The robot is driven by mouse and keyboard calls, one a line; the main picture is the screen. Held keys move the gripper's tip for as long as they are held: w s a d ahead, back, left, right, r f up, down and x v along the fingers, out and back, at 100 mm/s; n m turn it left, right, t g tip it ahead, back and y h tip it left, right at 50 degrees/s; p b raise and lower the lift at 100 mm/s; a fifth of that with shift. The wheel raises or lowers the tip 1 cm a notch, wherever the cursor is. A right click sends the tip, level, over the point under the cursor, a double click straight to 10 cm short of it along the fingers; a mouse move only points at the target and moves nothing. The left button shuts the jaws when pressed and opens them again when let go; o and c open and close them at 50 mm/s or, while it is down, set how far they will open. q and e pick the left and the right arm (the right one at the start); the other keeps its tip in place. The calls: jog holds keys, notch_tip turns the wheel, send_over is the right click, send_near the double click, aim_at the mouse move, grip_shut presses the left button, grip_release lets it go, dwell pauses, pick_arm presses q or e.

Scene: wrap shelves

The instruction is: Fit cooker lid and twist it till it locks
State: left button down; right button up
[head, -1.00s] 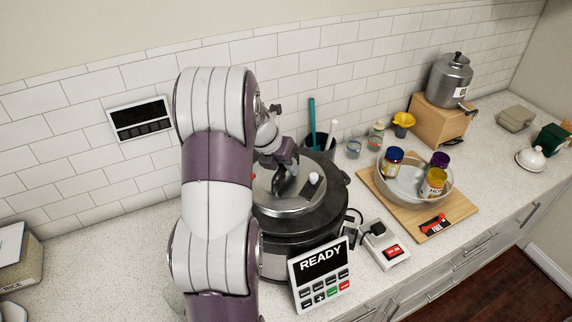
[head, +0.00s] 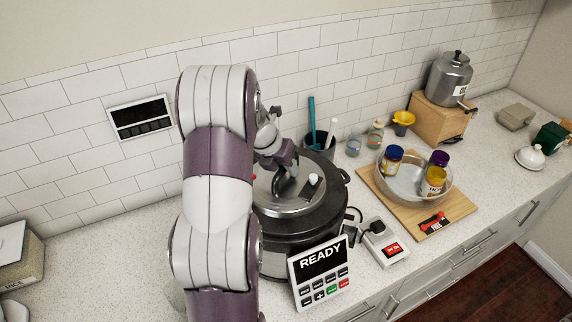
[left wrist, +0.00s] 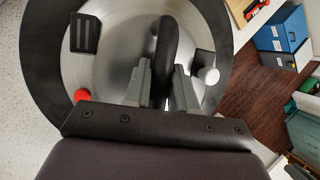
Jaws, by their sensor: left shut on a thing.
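The cooker (head: 277,246) is a dark round pot on the counter with a panel reading READY (head: 321,274) at its front. The silvery lid (head: 266,206) lies on top of it and looks level; whether it is locked cannot be told. My left gripper (head: 285,172) is over the lid, shut on its black arched handle (left wrist: 168,45). In the left wrist view the fingers of the left gripper (left wrist: 160,85) stand on both sides of the handle. A red button (left wrist: 81,95) and a white knob (left wrist: 208,75) show on the lid. My right gripper is not in view.
A power block with a red switch (head: 392,249) stands right of the cooker. A wooden board (head: 452,218) carries a bowl (head: 406,180) with several jars. A dark utensil holder (head: 314,149) stands behind. My left arm hides the counter left of the cooker.

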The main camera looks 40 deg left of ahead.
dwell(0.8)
pick_arm(q)
jog(key=shift+a, duration=0.1)
jog(key=m+h+p, duration=0.1)
jog(key=m+p, duration=0.1)
jog(key=m, duration=0.1)
jog(key=shift+r+g, duration=0.1)
jog(key=shift+g, duration=0.2)
jog(key=shift+w+m+g+h+p, duration=0.1)
jog(key=shift+m+g+h+p, duration=0.45)
jog(key=shift+m+p, duration=0.95)
jog(key=shift+m, duration=0.5)
